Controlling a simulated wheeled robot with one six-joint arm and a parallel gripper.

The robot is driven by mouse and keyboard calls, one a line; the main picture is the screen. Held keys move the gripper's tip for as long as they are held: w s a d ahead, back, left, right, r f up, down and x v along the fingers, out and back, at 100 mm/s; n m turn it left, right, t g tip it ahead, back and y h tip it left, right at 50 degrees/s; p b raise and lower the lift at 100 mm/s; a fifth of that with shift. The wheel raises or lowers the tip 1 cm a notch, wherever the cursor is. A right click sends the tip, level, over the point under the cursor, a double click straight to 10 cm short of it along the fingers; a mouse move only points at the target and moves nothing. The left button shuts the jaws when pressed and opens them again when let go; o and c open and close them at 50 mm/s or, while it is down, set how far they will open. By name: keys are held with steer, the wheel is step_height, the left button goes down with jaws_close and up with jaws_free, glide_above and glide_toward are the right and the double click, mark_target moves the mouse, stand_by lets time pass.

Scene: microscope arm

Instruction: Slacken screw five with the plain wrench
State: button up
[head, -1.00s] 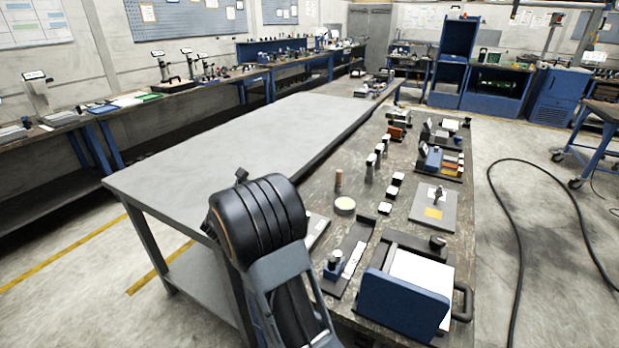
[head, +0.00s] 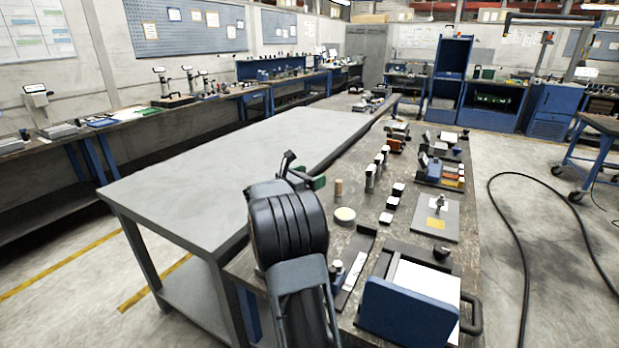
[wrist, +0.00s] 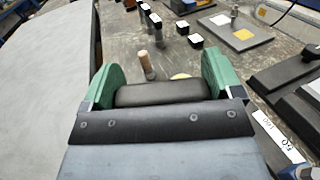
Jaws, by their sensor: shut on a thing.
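My gripper (wrist: 160,88) has green fingers and stands above the near left part of the workbench. In the wrist view a dark rounded bar (wrist: 160,95) spans the space between the fingers, and the gripper is shut on it. I cannot tell whether this bar is the plain wrench. In the head view one green finger shows beyond my black wrist (head: 288,225), which hides most of the gripper. I cannot pick out screw five or its number in any view.
The workbench (head: 360,220) carries a wooden-topped peg (head: 338,188), a round pale disc (head: 344,214), several white-topped blocks, a grey plate (head: 450,222) with a yellow patch, and a blue-fronted box (head: 405,315). The grey table (head: 200,170) to the left is bare. A black cable lies on the floor.

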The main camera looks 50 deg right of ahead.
steer(key=shift+a+f+b, duration=0.1)
steer(key=shift+b, duration=0.65)
step_height(320, 180, down, 5)
steer(key=b, duration=0.6)
steer(key=shift+b, duration=1.3)
stand_by(0.7)
steer(key=shift+f+b, duration=1.5)
steer(key=shift+b, duration=0.8)
steer(key=shift+f+n+t+b, duration=0.1)
steer(key=shift+n+t+b, duration=0.5)
steer(key=shift+t+b, duration=0.4)
steer(key=shift+w+n+t+y+b, duration=0.15)
steer(key=shift+n+t+b, duration=0.55)
steer(key=shift+t+b, duration=0.4)
steer(key=shift+w+n+t+y+b, duration=0.15)
steer(key=shift+n+t+b, duration=0.55)
steer(key=shift+t+b, duration=0.35)
